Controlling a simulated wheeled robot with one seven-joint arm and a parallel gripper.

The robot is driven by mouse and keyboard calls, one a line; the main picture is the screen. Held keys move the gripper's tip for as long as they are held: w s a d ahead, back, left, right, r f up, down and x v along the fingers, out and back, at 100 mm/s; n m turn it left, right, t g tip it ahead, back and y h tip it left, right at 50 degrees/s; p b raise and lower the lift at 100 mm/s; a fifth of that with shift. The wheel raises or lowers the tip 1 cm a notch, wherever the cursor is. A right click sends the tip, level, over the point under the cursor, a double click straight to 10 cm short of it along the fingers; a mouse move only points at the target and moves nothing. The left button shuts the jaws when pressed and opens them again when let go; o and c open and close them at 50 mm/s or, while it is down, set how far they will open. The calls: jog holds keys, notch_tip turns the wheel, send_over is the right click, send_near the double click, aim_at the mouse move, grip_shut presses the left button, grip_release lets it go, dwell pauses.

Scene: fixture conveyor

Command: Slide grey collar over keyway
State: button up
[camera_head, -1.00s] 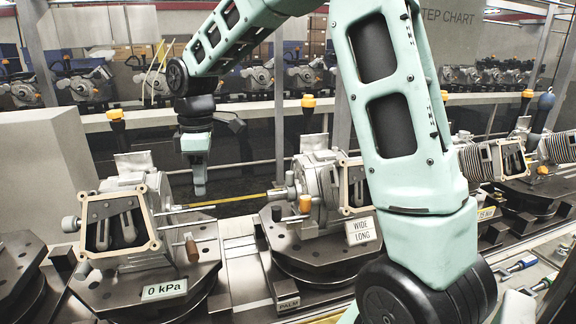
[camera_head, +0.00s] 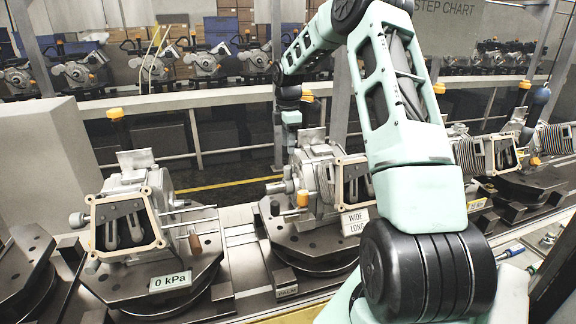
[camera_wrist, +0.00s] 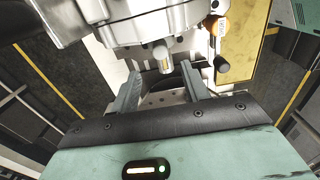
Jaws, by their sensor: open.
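My gripper (camera_wrist: 160,85) is open in the wrist view, its two grey fingers apart with nothing held between them. A short pale shaft stub (camera_wrist: 164,62) with a gold-coloured mark points from a grey metal housing (camera_wrist: 150,22) toward the space between the fingers. In the head view my arm's end is above and behind the middle housing (camera_head: 318,172), and the fingers are not clear there. A silver stub (camera_head: 277,187) sticks out of this housing's left side. I cannot tell the grey collar or the keyway apart from these parts.
An orange handle (camera_head: 302,199) sits low on the middle housing, close to the stub. A similar housing (camera_head: 128,221) with a "0 kPa" tag (camera_head: 171,281) stands on a fixture at left. More fixtures line the conveyor at right. A rail (camera_head: 200,152) runs behind.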

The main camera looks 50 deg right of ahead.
aim_at(287, 167)
notch_tip(287, 167, down, 10)
jog(key=p, duration=0.2)
jog(key=shift+r+p, duration=0.15)
jog(key=shift+p, duration=0.2)
grip_shut()
jog(key=shift+w+a, duration=0.1)
jog(key=shift+a, duration=0.05)
